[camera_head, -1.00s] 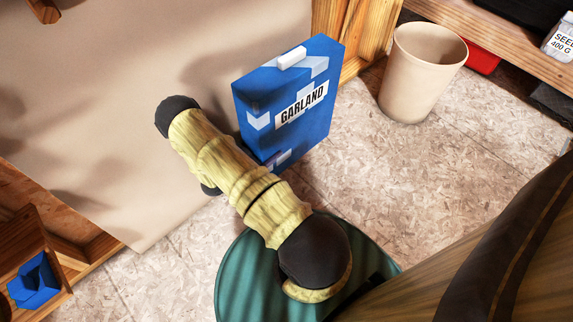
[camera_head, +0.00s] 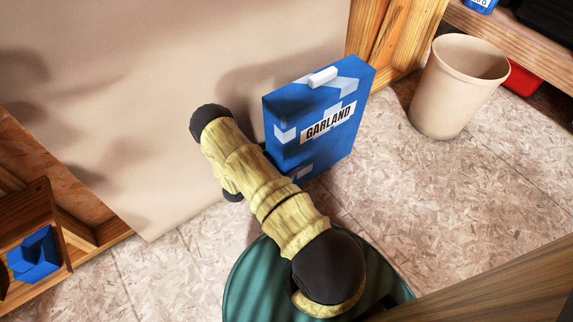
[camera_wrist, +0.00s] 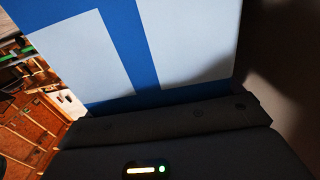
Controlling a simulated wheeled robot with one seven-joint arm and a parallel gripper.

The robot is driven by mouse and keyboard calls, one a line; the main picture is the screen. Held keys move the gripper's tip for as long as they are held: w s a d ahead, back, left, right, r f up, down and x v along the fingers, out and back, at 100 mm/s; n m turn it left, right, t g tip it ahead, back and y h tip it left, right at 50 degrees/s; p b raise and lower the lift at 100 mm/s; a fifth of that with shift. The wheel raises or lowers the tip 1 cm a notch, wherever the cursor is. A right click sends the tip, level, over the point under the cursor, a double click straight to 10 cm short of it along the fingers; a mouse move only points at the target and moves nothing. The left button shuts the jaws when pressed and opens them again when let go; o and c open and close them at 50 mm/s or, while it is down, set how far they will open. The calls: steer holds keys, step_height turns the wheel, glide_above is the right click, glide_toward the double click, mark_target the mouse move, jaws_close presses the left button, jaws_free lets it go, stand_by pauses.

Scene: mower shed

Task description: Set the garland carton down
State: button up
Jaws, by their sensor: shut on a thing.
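The garland carton (camera_head: 318,118) is a tall blue box with white chevrons, a white tab on top and a "GARLAND" label. It is upright in the head view, in front of a beige panel. My arm covers its lower left part, and I cannot tell whether its base touches the floor. In the wrist view, the carton's blue and white face (camera_wrist: 140,45) fills the upper middle, close against my gripper (camera_wrist: 165,122). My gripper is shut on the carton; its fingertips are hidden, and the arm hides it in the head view.
A beige bin (camera_head: 455,88) stands on the flake-patterned floor to the right of the carton. A wooden post (camera_head: 388,45) rises behind the carton. A wooden box (camera_head: 62,225) with a blue item is at the lower left. Floor between carton and bin is clear.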

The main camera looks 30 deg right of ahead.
steer(key=shift+f+b, duration=0.65)
steer(key=shift+f, duration=0.75)
steer(key=o, duration=1.2)
steer(key=shift+o, duration=0.2)
steer(key=a+p, duration=0.5)
steer(key=a, duration=0.7)
steer(key=shift+s+p, duration=0.4)
steer(key=shift+s, duration=0.05)
